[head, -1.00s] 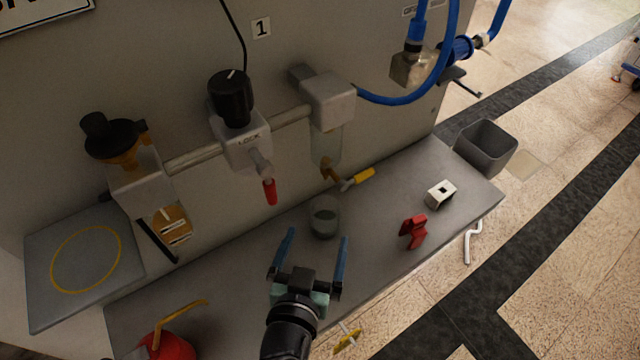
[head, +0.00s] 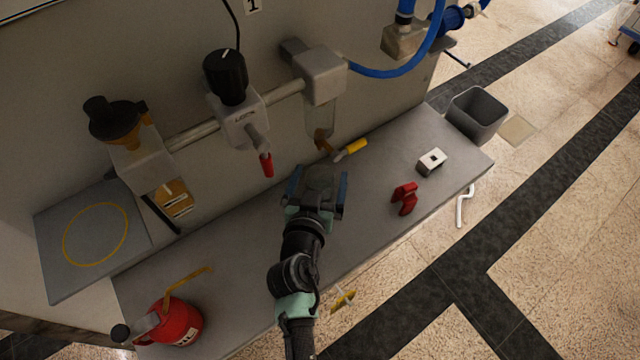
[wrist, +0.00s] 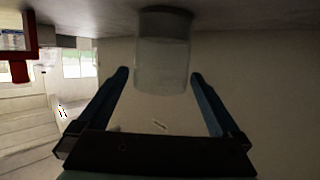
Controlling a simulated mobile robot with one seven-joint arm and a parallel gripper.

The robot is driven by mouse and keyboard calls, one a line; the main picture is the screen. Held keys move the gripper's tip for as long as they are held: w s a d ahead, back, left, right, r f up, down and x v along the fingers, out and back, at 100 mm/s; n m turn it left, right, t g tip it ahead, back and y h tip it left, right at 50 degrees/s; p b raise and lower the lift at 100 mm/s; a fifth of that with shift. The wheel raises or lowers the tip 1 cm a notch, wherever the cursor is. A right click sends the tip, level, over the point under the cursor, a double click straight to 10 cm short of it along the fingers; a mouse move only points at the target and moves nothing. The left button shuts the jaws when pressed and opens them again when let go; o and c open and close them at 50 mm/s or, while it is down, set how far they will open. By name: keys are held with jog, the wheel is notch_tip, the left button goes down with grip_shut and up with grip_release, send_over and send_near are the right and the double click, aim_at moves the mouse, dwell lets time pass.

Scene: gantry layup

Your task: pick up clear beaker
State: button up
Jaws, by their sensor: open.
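The clear beaker (wrist: 163,50) stands upright on the grey bench. It is a see-through grey cylinder and shows between the two blue fingers in the wrist view. In the head view the beaker (head: 321,178) is partly hidden by my gripper (head: 318,188). My gripper in the wrist view (wrist: 160,76) is open, with one finger on each side of the beaker. A small gap shows beside each fingertip, so the fingers seem not to touch the glass.
A red can (head: 178,326) stands front left. A grey bin (head: 476,115) is beyond the bench's right end.

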aim_at(322, 169)
jog(key=shift+x, duration=1.7)
jog(key=c, duration=1.5)
jog(key=shift+r, duration=0.1)
